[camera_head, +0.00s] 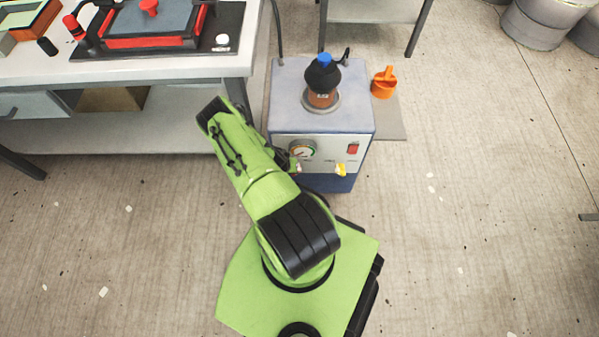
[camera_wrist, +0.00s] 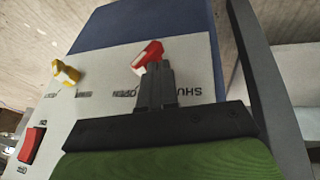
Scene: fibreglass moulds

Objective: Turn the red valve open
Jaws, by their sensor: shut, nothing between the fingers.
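The red valve (camera_wrist: 146,56) is on the pale front panel of a machine, which appears turned over in the wrist view. Its handle slants, between the label ends; one label reads "SHUT". My gripper (camera_wrist: 157,66) is shut and empty, its dark fingers overlapping the lower side of the red handle. I cannot tell whether they touch it. In the head view the machine (camera_head: 290,90) stands in front of my green arm, which hides most of my gripper. The red valve (camera_head: 297,167) shows only as a small patch there.
A yellow valve (camera_wrist: 66,73) and a red switch (camera_wrist: 31,144) are on the same panel. A gauge (camera_head: 302,149) sits above the red valve. A dark bottle (camera_head: 322,82) stands on the machine. A workbench (camera_head: 180,66) is close at left; open floor lies right.

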